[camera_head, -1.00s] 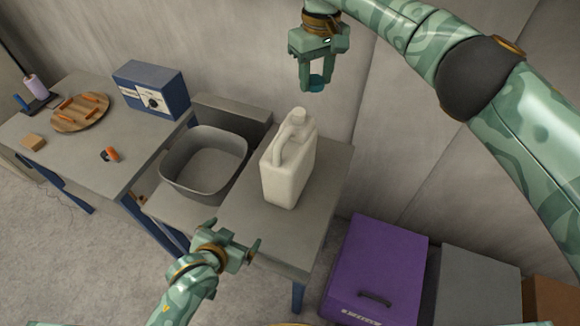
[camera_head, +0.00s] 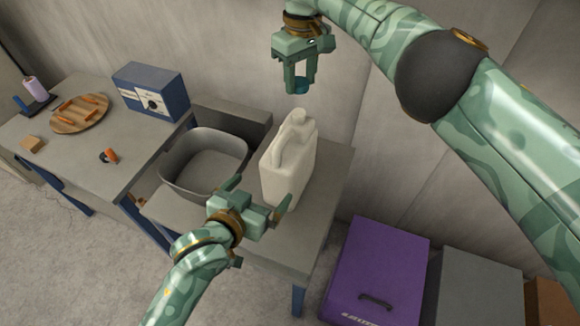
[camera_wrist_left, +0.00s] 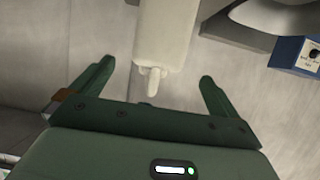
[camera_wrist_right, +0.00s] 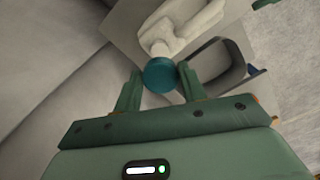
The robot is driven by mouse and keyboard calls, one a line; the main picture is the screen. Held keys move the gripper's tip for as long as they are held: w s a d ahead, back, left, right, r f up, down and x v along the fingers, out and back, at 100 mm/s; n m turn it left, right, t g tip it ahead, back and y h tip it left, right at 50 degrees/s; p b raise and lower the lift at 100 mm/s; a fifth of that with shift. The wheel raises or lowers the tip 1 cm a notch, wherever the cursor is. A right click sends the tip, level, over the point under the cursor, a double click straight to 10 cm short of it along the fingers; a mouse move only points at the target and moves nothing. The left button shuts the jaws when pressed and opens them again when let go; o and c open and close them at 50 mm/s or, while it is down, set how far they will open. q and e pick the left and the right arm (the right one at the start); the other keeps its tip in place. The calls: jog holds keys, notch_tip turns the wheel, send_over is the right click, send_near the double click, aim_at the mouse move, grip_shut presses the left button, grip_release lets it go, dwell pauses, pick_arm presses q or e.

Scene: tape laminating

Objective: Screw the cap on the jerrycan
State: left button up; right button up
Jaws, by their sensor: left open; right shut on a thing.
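The white jerrycan (camera_head: 287,170) stands upright on the grey bench, its neck at the top. It also shows in the left wrist view (camera_wrist_left: 164,35) between the open fingers, and in the right wrist view (camera_wrist_right: 190,22). My right gripper (camera_head: 301,88) is shut on the teal cap (camera_wrist_right: 160,74) and holds it above the jerrycan's neck, with a gap between in the head view. The cap also shows in the head view (camera_head: 301,87). My left gripper (camera_head: 258,196) is open, in front of the jerrycan's lower body, its fingers pointing towards it.
A grey basin (camera_head: 205,163) stands left of the jerrycan. The left table (camera_head: 75,150) holds a blue box (camera_head: 152,92), a round wooden board (camera_head: 80,113) and an orange-handled thing (camera_head: 109,156). A purple case (camera_head: 375,270) is on the floor at right.

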pick_arm(q)
jog(key=x, duration=1.1)
jog(key=c, duration=1.3)
jog(key=shift+o, duration=0.2)
pick_arm(e)
send_over(300, 113)
jog(key=shift+f, duration=2.5)
